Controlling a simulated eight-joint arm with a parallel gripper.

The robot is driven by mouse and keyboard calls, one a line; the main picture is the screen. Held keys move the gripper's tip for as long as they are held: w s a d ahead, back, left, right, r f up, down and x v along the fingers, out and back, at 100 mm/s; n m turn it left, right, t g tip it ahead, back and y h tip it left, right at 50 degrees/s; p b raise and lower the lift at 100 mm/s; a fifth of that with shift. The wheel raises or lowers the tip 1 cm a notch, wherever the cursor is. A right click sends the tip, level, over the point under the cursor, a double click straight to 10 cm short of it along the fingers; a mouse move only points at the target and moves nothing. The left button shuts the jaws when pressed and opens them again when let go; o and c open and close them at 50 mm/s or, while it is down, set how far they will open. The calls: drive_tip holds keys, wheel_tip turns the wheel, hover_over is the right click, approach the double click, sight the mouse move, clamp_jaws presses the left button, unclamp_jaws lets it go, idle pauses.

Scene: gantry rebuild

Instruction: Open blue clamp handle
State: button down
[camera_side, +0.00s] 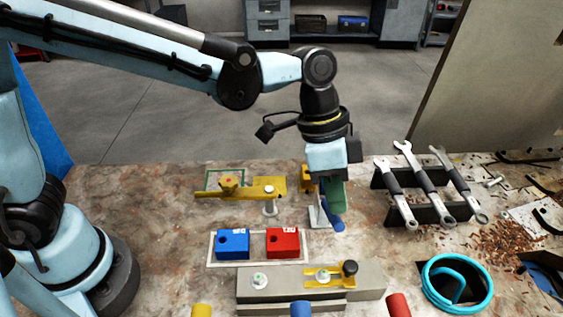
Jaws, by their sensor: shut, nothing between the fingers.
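My gripper (333,207) points down at the right middle of the worktable, its green finger part in view and its jaws shut with nothing between them. A blue piece (337,226) shows right under the fingertips, beside a grey metal bracket (316,216); whether the fingers touch it I cannot tell. A blue handle end (301,308) also stands at the bottom edge, between a yellow one (201,311) and a red one (398,306), all cut off by the frame. Which blue part is the clamp handle is not clear.
A blue block (233,244) and a red block (283,243) sit in a white outline. A yellow fixture (240,189) stands behind them, a grey fixture (310,284) in front. A wrench rack (437,215) and a teal ring bin (458,283) are at right.

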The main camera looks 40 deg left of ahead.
drive_tip(key=r, duration=0.1)
drive_tip(key=w+r, duration=0.1)
drive_tip(key=w+a+r, duration=0.1)
drive_tip(key=shift+r, duration=0.15)
drive_tip(key=s+d+v, duration=0.1)
drive_tip(key=v, duration=0.7)
drive_tip(key=s+a+f+n+t+y, duration=0.1)
drive_tip(key=s+a+f+n+t, duration=0.1)
drive_tip(key=a, duration=0.5)
drive_tip(key=s+a+f+n+t+y, duration=0.1)
drive_tip(key=s+a+f+n+t, duration=0.1)
drive_tip(key=a+f+n, duration=0.2)
drive_tip(key=s+a+f+n+t+y, duration=0.1)
drive_tip(key=a+n, duration=0.4)
drive_tip(key=a, duration=0.6)
wheel_tip(320, 180, down, 2)
drive_tip(key=shift+s+t+y, duration=0.3)
drive_tip(key=shift+s+t, duration=0.15)
drive_tip(key=shift+t, duration=0.65)
